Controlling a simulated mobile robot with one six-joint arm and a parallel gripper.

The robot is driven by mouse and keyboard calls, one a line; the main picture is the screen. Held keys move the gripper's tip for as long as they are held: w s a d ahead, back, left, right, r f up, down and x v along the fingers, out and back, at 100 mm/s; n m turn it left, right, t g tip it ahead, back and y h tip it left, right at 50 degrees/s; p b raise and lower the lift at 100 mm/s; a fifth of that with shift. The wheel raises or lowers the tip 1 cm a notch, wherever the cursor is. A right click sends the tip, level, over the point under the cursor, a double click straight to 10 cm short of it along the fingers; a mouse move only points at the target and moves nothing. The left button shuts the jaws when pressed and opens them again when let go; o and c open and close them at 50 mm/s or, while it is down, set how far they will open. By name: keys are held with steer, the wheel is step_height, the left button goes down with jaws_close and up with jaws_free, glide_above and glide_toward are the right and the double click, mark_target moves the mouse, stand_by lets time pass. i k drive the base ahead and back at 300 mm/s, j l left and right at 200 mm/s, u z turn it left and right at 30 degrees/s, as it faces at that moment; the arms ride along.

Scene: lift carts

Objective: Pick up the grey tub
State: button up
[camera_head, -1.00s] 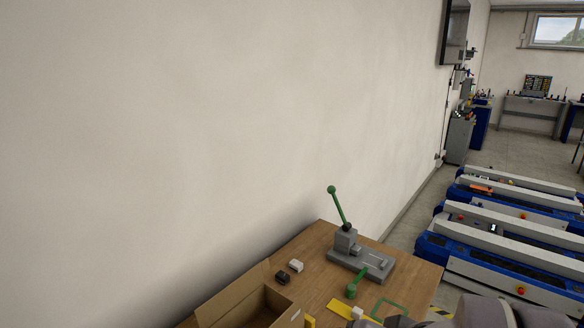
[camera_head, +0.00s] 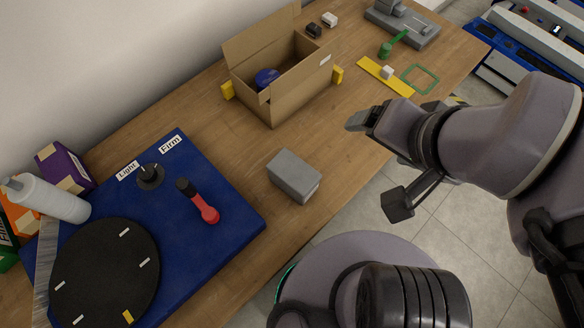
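A grey box-shaped thing (camera_head: 294,176), which I take to be the grey tub, stands on the wooden table near its front edge. Its top looks flat and plain, and nothing touches it.
An open cardboard box (camera_head: 290,100) with a blue thing inside stands behind the tub between yellow blocks. A blue board (camera_head: 235,215) with a black disc and a red-handled lever lies to the left. A yellow strip (camera_head: 376,72) and grey press (camera_head: 410,28) are farther back. Bare wood surrounds the tub.

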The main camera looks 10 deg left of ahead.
mark_target(290, 173)
steer(key=l+u, duration=0.2)
steer(key=u, duration=0.2)
steer(key=l+u, duration=0.25)
steer(key=u, duration=0.15)
steer(key=l+u, duration=0.25)
steer(key=u, duration=0.15)
